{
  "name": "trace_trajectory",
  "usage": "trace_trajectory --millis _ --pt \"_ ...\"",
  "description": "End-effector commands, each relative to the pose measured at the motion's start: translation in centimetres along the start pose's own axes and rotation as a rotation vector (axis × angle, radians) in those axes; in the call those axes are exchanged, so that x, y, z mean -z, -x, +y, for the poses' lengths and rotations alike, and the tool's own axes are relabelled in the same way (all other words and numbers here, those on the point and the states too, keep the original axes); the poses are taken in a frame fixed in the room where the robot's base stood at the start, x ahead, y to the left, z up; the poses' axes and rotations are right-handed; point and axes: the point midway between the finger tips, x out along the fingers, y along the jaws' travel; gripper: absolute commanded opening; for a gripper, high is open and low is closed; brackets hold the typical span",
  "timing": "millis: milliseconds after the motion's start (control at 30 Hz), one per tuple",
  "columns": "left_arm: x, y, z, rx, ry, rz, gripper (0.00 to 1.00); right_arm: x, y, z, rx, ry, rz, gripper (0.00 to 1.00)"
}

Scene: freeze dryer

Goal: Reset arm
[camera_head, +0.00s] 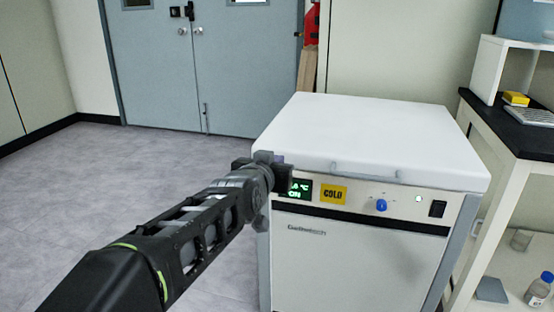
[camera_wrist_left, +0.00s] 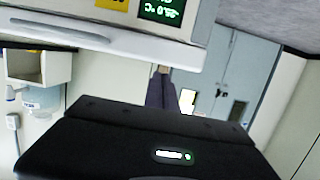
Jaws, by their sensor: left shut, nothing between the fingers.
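My left arm reaches in from the lower left in the head view. Its gripper (camera_head: 283,172) is shut and empty, in front of the upper left part of the freeze dryer's front panel, partly covering the green display (camera_head: 300,188). I cannot tell whether it touches the panel. The freeze dryer (camera_head: 350,255) is a white box with a closed white lid (camera_head: 375,140). In the left wrist view the shut fingers (camera_wrist_left: 161,90) show beyond the black gripper body, and the display (camera_wrist_left: 161,10) shows at the top, turned over. My right gripper is in neither view.
A bench (camera_head: 525,135) with a black top stands at the right, holding a yellow box (camera_head: 516,98). A bottle (camera_head: 538,290) stands on its lower shelf. Blue-grey double doors (camera_head: 160,75) are at the back. The floor (camera_head: 75,190) at the left is clear.

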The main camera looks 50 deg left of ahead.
Motion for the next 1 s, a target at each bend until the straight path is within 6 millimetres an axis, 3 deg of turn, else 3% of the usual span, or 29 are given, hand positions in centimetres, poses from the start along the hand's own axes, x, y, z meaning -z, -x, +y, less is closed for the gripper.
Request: trace_trajectory --millis 533,667,767,900,1000 --pt "0.3 -0.4 0.1 0.004 0.069 0.043 0.0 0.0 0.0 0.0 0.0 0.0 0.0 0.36" --pt "-4.1 -3.4 2.5 -0.036 0.114 -0.031 0.0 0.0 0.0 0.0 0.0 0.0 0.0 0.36" --pt "-9.2 -5.9 5.8 -0.09 0.144 -0.124 0.0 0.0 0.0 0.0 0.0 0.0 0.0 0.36" --pt "-18.4 -8.2 11.9 -0.181 0.174 -0.293 0.0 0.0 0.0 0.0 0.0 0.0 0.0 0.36" --pt "-25.4 -8.2 16.5 -0.245 0.178 -0.424 0.0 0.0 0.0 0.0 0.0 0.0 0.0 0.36"
